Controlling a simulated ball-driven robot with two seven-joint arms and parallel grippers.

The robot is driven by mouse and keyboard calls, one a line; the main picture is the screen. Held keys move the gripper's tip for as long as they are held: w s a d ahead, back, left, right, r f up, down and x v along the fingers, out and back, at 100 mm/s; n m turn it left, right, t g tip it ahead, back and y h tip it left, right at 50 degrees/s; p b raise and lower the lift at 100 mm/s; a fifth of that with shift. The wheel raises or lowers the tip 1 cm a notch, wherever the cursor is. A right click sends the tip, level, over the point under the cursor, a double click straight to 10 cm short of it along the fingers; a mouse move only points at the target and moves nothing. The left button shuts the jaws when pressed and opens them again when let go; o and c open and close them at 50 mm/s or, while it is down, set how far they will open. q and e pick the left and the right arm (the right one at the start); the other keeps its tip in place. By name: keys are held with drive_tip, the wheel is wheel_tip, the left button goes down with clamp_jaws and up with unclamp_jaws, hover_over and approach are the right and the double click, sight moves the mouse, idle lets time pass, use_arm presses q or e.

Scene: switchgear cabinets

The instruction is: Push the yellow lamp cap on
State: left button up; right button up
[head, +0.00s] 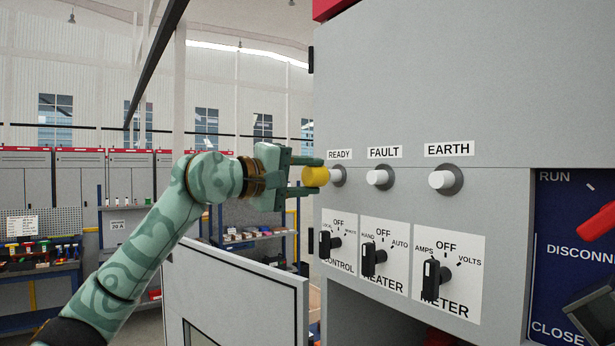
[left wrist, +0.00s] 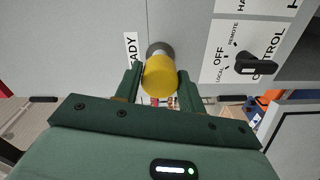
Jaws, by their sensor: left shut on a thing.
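The yellow lamp cap (head: 316,177) is in front of the lamp under the READY label (head: 339,155), in line with it. My left gripper (head: 308,176) is shut on the cap, with one finger on each side. In the left wrist view the cap (left wrist: 159,76) sits between the fingertips, and the grey lamp base (left wrist: 160,49) shows just beyond it. The cap meets the white lamp stub (head: 336,177) in the head view; how far it is seated I cannot tell. My right gripper is not in view.
The FAULT lamp (head: 379,177) and EARTH lamp (head: 445,179) show bare white stubs. Black rotary switches (head: 372,258) sit below on the grey panel. An open cabinet door (head: 240,290) stands below my left arm. A red handle (head: 598,222) is at the right.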

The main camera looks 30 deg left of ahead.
sight(309, 177)
use_arm(q)
drive_tip(key=shift+p, duration=0.4)
idle(0.7)
drive_tip(key=shift+p+x, duration=1.35)
drive_tip(key=shift+x, duration=0.6)
drive_tip(key=o, duration=1)
drive_tip(key=shift+o, duration=0.2)
drive_tip(key=shift+s+a+b, duration=0.15)
drive_tip(key=shift+s+b, duration=0.1)
drive_tip(key=shift+b, duration=0.05)
drive_tip(key=b+v, duration=0.6)
drive_tip(key=v, duration=0.9)
drive_tip(key=shift+s, duration=0.4)
